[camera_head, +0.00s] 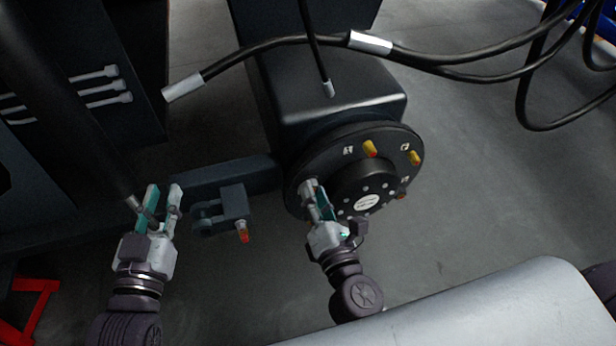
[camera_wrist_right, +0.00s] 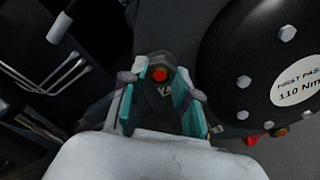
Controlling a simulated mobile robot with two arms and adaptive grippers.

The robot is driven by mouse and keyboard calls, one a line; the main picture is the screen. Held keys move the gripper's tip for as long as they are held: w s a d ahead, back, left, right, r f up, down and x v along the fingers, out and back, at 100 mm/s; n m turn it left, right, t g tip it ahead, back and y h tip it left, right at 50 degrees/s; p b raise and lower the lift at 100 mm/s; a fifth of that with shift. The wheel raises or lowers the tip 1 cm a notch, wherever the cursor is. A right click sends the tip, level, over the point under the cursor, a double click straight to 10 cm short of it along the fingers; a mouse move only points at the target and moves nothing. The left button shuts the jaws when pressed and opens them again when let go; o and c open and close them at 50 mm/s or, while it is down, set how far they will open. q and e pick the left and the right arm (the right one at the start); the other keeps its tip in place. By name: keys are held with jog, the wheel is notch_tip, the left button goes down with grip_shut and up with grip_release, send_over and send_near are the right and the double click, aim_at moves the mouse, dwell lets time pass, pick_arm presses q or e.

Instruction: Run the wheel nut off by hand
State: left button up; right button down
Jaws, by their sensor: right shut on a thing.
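The dark round wheel hub (camera_head: 352,140) has yellow and red wheel nuts on its flange, such as one at the top (camera_head: 370,149) and one at the right (camera_head: 414,158). My right gripper (camera_head: 309,190) is at the left edge of the flange. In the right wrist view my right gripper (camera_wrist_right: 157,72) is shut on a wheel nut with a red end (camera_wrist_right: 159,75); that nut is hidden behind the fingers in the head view. My left gripper (camera_head: 164,190) is open left of the hub, its fingers apart with nothing seen between them.
A dark bracket (camera_head: 234,203) with a red-tipped part (camera_head: 243,237) sits between my grippers. Black hoses (camera_head: 440,60) with metal ends hang above the hub. A pale rounded surface (camera_head: 480,310) fills the lower right. Grey floor right of the hub is clear.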

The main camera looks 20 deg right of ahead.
pick_arm(q)
jog(key=shift+r, duration=0.15)
jog(key=s+a+f+g+y+p, duration=0.1)
jog(key=s+a+f+g+p, duration=0.1)
jog(key=s+f+g, duration=0.3)
jog(key=s+a+f+g+y+p, duration=0.1)
jog(key=s+a+f+g+p, duration=0.1)
jog(key=f+g, duration=0.35)
jog(key=s+a+f+g+y+p, duration=0.2)
jog(key=s+a+g+p, duration=0.15)
jog(key=s, duration=0.55)
jog(key=shift+n, duration=0.4)
jog(key=f, duration=0.1)
jog(key=d+f, duration=0.1)
jog(key=f, duration=0.1)
jog(key=w+f+p, duration=0.1)
jog(key=shift+d+f, duration=0.15)
jog(key=shift+f, duration=0.25)
pick_arm(e)
jog(key=n, duration=1.5)
jog(key=shift+s+f, duration=0.1)
jog(key=shift+s, duration=0.3)
